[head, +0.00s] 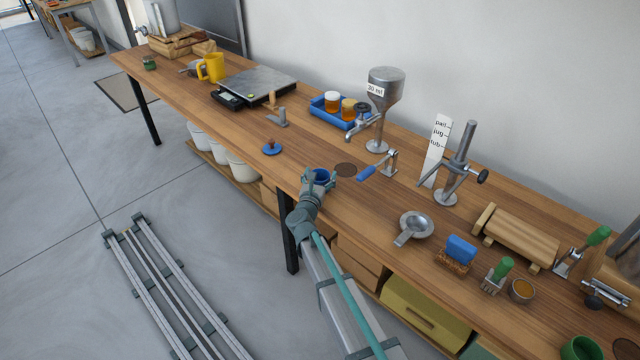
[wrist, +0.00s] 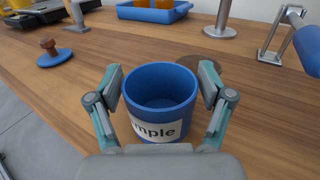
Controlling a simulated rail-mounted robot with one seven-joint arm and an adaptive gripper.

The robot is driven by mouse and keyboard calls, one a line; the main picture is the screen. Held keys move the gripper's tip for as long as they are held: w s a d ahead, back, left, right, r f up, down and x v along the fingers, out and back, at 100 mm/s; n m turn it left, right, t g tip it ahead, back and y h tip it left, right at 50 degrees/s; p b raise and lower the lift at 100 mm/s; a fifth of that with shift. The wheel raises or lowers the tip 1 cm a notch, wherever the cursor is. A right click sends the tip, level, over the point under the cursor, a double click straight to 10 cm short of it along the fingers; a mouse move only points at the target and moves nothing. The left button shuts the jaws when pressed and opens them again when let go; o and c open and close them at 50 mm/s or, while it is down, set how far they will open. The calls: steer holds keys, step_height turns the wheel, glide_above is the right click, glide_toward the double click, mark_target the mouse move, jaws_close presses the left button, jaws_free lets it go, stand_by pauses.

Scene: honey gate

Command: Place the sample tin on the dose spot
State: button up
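The sample tin is an open blue cup with a white label, reading "mple" in the wrist view (wrist: 160,112). It stands upright, near the bench's front edge in the head view (head: 320,177). My gripper (head: 318,176) is at the tin, with one finger on each side of it in the wrist view (wrist: 161,88). The pads lie close to the tin's walls; I cannot tell whether they press on it. The tin's base is partly hidden. The dose spot is a dark round disc (head: 346,170) just right of the tin, partly hidden behind it in the wrist view (wrist: 208,62).
A steel hopper (head: 386,85) on a stand is behind the spot. A blue-handled lever (head: 368,172) stands close to the spot's right. A blue tray (head: 335,115) holds jars. A steel dish (head: 416,225) lies further right.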

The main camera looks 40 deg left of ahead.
steer(key=c, duration=0.9)
steer(key=shift+c, duration=0.2)
steer(key=shift+r, duration=0.2)
